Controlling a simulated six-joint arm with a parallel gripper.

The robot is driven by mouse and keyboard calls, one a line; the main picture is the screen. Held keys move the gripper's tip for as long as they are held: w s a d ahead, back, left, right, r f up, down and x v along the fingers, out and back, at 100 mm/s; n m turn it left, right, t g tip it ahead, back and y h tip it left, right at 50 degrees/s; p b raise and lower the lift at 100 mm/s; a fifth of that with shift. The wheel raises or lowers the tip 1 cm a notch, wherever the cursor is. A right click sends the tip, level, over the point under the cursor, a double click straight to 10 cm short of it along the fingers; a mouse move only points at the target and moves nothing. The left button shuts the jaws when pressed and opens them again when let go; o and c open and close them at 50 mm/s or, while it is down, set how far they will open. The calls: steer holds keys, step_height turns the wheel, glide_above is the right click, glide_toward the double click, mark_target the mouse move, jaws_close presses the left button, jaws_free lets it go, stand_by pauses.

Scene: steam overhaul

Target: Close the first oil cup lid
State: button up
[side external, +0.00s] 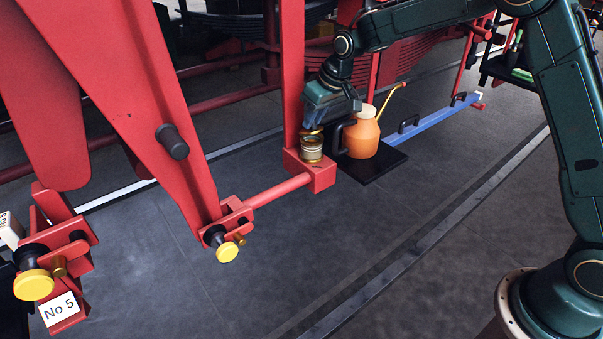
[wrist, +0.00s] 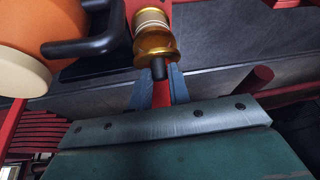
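A brass and cream oil cup (side external: 312,148) stands on a red block at the foot of a red upright. In the wrist view its rounded brass part (wrist: 155,46) is at top centre, with a short black knob (wrist: 158,69) pointing toward my gripper. My gripper (side external: 333,112) is just above and beside the cup. In the wrist view its two fingers (wrist: 159,78) are apart, with the knob's end at or between their tips. No firm contact shows. The gripper partly hides the cup's top, and I cannot tell how the lid sits.
An orange oil can (side external: 362,137) with a black handle and brass spout stands on a black tray (side external: 381,168) right beside the cup. Red rods and uprights surround the cup. Two yellow-ended fittings (side external: 227,251) (side external: 34,284) are at lower left. The floor in front is clear.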

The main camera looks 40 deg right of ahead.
jaws_close()
steer(key=shift+s, duration=0.1)
steer(key=shift+s+f+t, duration=0.45)
steer(key=shift+f+t, duration=0.05)
steer(key=shift+t, duration=0.6)
steer(key=shift+s+f+t, duration=0.4)
steer(key=shift+f+t, duration=0.1)
steer(key=shift+t, duration=0.6)
steer(key=o, duration=0.5)
jaws_free()
steer(key=shift+o, duration=0.2)
steer(key=shift+s+r, duration=0.15)
